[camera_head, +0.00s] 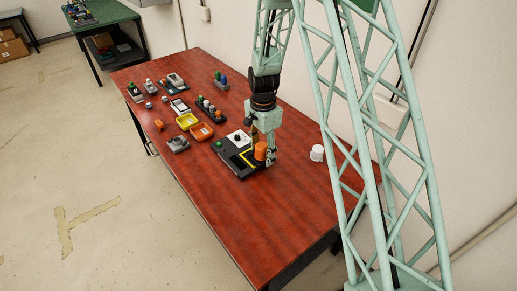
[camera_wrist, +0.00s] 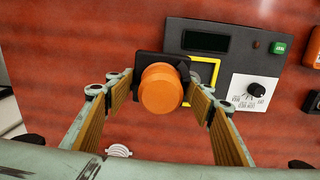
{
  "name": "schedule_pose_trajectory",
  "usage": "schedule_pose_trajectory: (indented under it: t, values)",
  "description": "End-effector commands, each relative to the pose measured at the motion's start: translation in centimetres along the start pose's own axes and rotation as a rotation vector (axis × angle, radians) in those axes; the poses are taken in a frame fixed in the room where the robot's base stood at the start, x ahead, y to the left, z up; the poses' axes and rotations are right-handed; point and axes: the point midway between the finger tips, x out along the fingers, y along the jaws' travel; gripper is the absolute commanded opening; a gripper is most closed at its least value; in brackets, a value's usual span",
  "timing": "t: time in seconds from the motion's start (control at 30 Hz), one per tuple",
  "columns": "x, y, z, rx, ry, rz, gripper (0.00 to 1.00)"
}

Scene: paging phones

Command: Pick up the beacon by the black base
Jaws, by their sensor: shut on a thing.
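The beacon has an orange dome (camera_wrist: 160,88) on a black base (camera_wrist: 150,64). In the head view the orange beacon (camera_head: 260,151) stands upright at the right end of a dark panel unit (camera_head: 228,148). My gripper (camera_wrist: 163,84) is shut on the beacon, with one finger on either side of the black base. In the head view my gripper (camera_head: 268,148) comes down from above at the beacon. In the wrist view the base overlaps the edge of the yellow-outlined square (camera_wrist: 204,72) on the panel unit. I cannot tell whether the base is lifted or resting.
The red table (camera_head: 215,215) is clear at its front. A white cup-like object (camera_head: 317,153) stands right of my gripper. A yellow tray (camera_head: 187,121), an orange tray (camera_head: 201,131) and several small devices lie to the left and behind. A wall runs along the right side.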

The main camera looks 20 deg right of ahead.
Motion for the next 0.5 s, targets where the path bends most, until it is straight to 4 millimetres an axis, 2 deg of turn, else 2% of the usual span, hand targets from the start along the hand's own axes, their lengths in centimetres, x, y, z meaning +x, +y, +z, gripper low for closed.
schedule_pose_trajectory:
  t: [0.2, 0.5]
  values:
    - [-0.4, 4.2, 0.8, 0.001, 0.000, 0.000, 0.34]
    - [-0.8, 8.0, 1.6, 0.000, 0.000, -0.001, 0.34]
